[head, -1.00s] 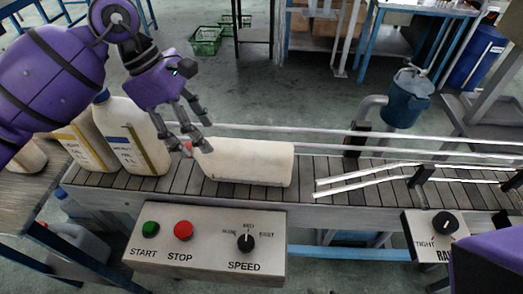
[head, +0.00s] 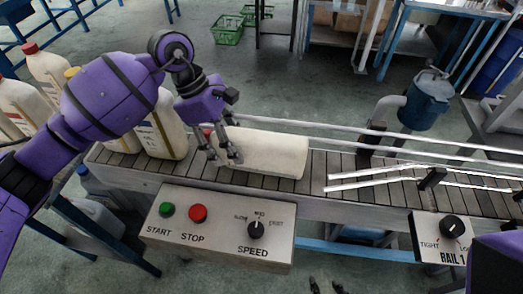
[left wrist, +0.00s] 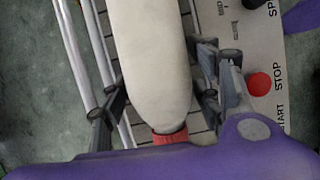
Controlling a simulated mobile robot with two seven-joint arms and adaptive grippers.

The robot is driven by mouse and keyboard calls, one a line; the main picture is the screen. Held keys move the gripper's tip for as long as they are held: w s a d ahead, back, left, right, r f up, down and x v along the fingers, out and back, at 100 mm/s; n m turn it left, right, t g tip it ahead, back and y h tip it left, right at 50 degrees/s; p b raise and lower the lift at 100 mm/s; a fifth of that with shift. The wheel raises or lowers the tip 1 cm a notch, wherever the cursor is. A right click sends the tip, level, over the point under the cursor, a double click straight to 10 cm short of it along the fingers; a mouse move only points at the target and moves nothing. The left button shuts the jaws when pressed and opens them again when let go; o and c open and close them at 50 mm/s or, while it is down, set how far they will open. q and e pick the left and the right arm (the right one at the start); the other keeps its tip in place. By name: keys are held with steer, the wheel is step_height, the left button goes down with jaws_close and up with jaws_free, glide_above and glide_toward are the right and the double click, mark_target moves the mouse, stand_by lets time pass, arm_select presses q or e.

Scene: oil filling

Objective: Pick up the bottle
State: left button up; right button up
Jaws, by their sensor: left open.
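A white bottle (head: 272,154) with a red cap lies on its side on the conveyor, its cap end to the left. In the left wrist view the bottle (left wrist: 152,55) runs lengthwise up the middle, with its red cap (left wrist: 170,137) nearest the palm. My left gripper (head: 226,160) is open at the cap end. In the left wrist view its fingers (left wrist: 160,85) are apart, one on each side of the bottle; contact is not clear. Dark tips at the bottom edge of the head view may be my right gripper (head: 326,285); their state is unclear.
Upright white bottles (head: 172,128) stand at the conveyor's left end, partly behind my left arm. Metal rails (head: 350,127) run along the conveyor (head: 285,186). A control box (head: 220,228) with START, STOP and SPEED is in front.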

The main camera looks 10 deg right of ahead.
arm_select(q)
steer(key=c, duration=0.9)
steer(key=shift+r, duration=0.15)
